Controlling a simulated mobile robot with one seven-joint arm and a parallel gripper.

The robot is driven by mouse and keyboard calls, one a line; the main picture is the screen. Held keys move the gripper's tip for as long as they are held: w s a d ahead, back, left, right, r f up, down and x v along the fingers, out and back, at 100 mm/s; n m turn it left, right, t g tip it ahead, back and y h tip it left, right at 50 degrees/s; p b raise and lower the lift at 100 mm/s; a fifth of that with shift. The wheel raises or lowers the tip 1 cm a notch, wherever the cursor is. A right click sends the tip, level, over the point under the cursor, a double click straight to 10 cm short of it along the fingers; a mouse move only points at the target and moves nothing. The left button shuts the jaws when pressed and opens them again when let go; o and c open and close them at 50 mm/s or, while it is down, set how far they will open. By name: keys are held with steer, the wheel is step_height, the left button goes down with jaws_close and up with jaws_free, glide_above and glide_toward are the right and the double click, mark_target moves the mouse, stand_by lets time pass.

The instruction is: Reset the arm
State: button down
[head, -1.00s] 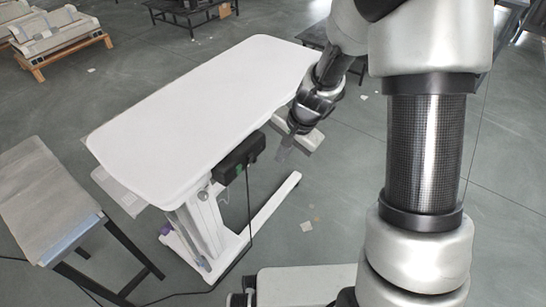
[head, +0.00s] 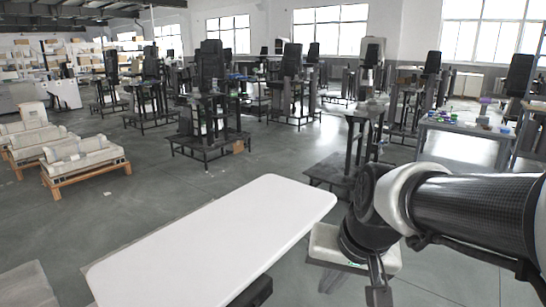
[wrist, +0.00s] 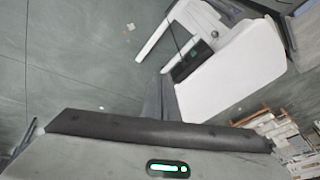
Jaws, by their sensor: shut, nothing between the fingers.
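My gripper (head: 328,283) hangs low at the lower right of the head view, past the right end of a white tabletop. It is apart from the tabletop and holds nothing. In the wrist view, its fingers (wrist: 161,98) are together, pointing over bare grey floor. My dark wrist and black, mesh-patterned arm link reach in from the right edge of the head view.
The white lift table (head: 215,245) fills the lower middle; it also shows in the wrist view (wrist: 232,72). A grey-topped stand (head: 25,287) is at lower left. Pallets with pale beams (head: 85,160) lie at left. Several dark workstations (head: 212,110) stand behind. Floor between is clear.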

steer(key=s+d+r+n+t+h, duration=0.15)
steer(key=s+d+r, duration=0.25)
steer(key=s, duration=0.4)
step_height(320, 180, up, 21)
steer(key=p, duration=2.1)
steer(key=shift+s, duration=0.15)
steer(key=shift+a, duration=0.1)
